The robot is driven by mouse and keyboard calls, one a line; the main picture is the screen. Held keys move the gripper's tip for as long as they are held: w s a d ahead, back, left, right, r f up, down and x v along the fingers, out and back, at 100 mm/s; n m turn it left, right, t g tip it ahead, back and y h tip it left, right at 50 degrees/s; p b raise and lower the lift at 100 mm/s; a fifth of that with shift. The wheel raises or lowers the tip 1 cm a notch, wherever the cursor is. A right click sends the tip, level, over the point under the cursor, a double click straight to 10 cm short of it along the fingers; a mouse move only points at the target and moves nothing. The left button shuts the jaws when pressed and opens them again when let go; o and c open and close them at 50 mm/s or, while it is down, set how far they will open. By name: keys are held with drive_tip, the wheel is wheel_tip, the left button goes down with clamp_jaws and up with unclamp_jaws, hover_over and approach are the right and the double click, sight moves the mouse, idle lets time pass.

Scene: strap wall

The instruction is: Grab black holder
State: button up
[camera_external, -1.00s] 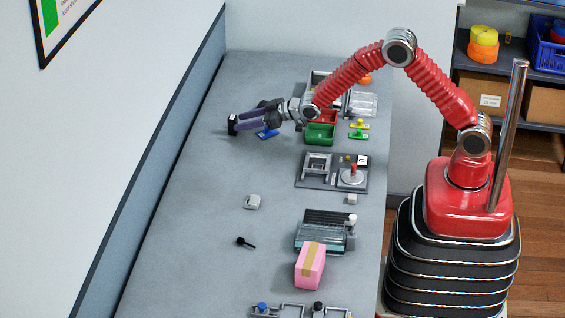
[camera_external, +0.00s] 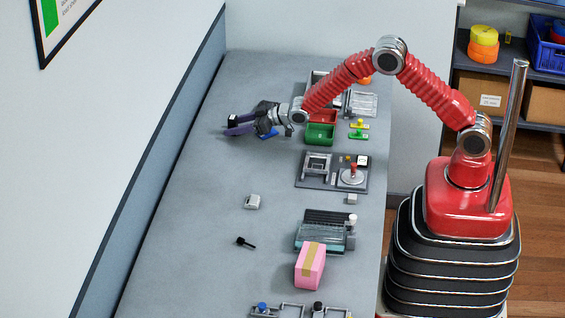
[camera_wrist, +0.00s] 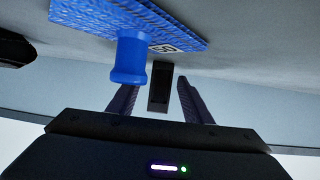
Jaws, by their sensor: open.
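A small dark upright block, likely the black holder (camera_wrist: 159,92), shows between my two fingers in the wrist view. In the external view the black holder (camera_external: 233,120) is at the fingertips, near the wall side of the table, partly hidden by the fingers. My gripper (camera_external: 236,126) is open and reaches left, low over the table. In the wrist view my gripper (camera_wrist: 158,88) has a purple finger on each side of the block, with gaps visible; contact with it cannot be told.
A blue piece with a knob handle (camera_wrist: 130,60) is close beside the fingers; it shows under my gripper in the external view (camera_external: 268,134). Green bin (camera_external: 320,134) and red bin (camera_external: 322,116) stand to the right. The grey table (camera_external: 190,215) is clear towards the front left.

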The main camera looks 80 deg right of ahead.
drive_tip(key=shift+w+f, duration=0.2)
drive_tip(key=shift+w, duration=0.25)
idle(0.3)
clamp_jaws()
idle(0.4)
